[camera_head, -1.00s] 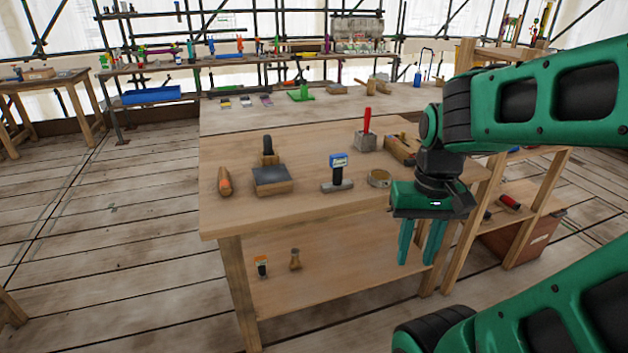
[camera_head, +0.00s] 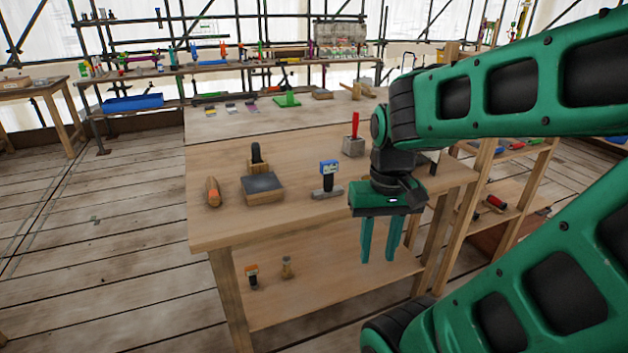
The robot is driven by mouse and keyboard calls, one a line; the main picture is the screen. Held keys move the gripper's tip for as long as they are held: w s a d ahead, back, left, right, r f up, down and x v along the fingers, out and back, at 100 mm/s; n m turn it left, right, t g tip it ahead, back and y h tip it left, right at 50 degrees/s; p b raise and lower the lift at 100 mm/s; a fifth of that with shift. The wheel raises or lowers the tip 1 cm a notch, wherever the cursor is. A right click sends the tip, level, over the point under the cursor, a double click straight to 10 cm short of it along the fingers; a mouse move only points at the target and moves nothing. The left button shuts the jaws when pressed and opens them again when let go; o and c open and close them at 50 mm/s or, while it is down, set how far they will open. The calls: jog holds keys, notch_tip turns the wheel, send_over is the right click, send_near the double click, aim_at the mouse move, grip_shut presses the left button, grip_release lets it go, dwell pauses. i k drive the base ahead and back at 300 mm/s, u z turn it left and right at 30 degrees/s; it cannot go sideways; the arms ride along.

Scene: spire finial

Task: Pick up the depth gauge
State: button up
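The depth gauge (camera_head: 328,181) appears to be the tool with a blue-framed display, a dark body and a flat grey base. It stands upright on the wooden workbench (camera_head: 225,228), near its front edge. My gripper (camera_head: 378,258) points down in front of the bench's front edge, to the right of the gauge and lower in the picture. Its two green fingers are apart with nothing seen between them. The gripper is clear of the gauge and hides part of the bench top behind it.
Left of the gauge are a dark-topped wooden block (camera_head: 263,189) and an orange-and-brown tool (camera_head: 213,192). A red-handled tool in a grey block (camera_head: 354,138) stands behind. Small items, including an orange-topped one (camera_head: 252,276), stand on the lower shelf. Bare bench lies left of the gauge.

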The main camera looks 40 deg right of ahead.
aim_at(327, 167)
jog(key=i, duration=0.85)
jog(key=z, duration=0.05)
